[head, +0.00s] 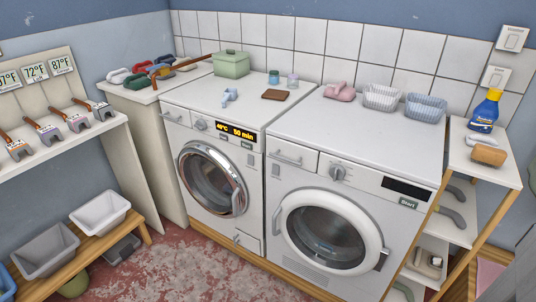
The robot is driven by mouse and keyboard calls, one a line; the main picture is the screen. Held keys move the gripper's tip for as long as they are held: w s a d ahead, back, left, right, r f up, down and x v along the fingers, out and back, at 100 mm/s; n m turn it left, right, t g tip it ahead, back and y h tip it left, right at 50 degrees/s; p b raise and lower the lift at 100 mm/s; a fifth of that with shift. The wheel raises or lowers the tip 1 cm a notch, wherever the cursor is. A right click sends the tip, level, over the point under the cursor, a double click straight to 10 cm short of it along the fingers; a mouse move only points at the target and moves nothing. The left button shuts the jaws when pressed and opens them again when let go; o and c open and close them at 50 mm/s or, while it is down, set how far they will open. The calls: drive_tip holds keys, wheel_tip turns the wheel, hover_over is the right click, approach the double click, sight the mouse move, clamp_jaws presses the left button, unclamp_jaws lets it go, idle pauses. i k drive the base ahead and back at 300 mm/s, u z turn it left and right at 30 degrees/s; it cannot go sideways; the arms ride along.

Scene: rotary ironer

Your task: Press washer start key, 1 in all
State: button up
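Two white front-loading machines stand side by side in the head view. The left machine (205,140) has a lit display (236,131) reading about 40°C and 50 min, a round knob (200,125) and a chrome-ringed door. A small grey key (246,145) sits just below its display; its lettering is too small to be sure of. The right machine (345,160) has a dark display (403,187), a knob (338,172) and a key marked Start (408,204). Both round doors look closed. No label says which machine is the washer. My gripper is not in view.
Baskets (426,108), a pink object (340,91) and a green box (231,64) stand on the machine tops. A shelf rack (484,165) with a blue bottle (485,110) stands at right. A bench with bins (98,213) is at left. The floor in front is clear.

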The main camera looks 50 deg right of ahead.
sight(243, 144)
drive_tip(key=u, duration=1)
drive_tip(key=k, duration=0.1)
drive_tip(key=z, duration=2.55)
drive_tip(key=k, duration=0.9)
drive_tip(key=u, duration=0.15)
drive_tip(key=i, duration=0.85)
